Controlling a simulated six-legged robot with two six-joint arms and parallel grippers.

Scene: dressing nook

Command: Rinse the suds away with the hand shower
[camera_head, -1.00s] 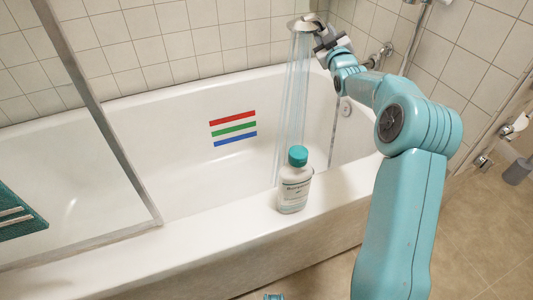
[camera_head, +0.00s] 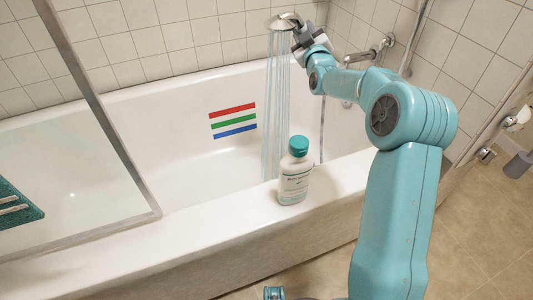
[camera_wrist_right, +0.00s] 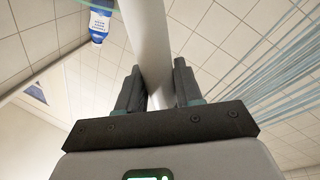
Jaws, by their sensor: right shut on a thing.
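The hand shower (camera_head: 281,24) is held high over the tub at the top of the head view, and its water falls in thin streams (camera_head: 276,100). My right gripper (camera_head: 305,36) is shut on its handle. In the right wrist view, the pale handle (camera_wrist_right: 150,45) runs between the two dark fingers of my gripper (camera_wrist_right: 158,88). The white bathtub (camera_head: 120,205) lies below. Red, green and blue stripes (camera_head: 233,121) mark its far inner wall, left of the streams. I cannot make out any suds. My left gripper is not seen.
A white bottle with a teal cap (camera_head: 296,172) stands on the tub's near rim. A framed glass screen (camera_head: 108,130) covers the tub's left part. A wall tap (camera_head: 380,48) and metal pipe are behind my right arm. Open floor lies at right.

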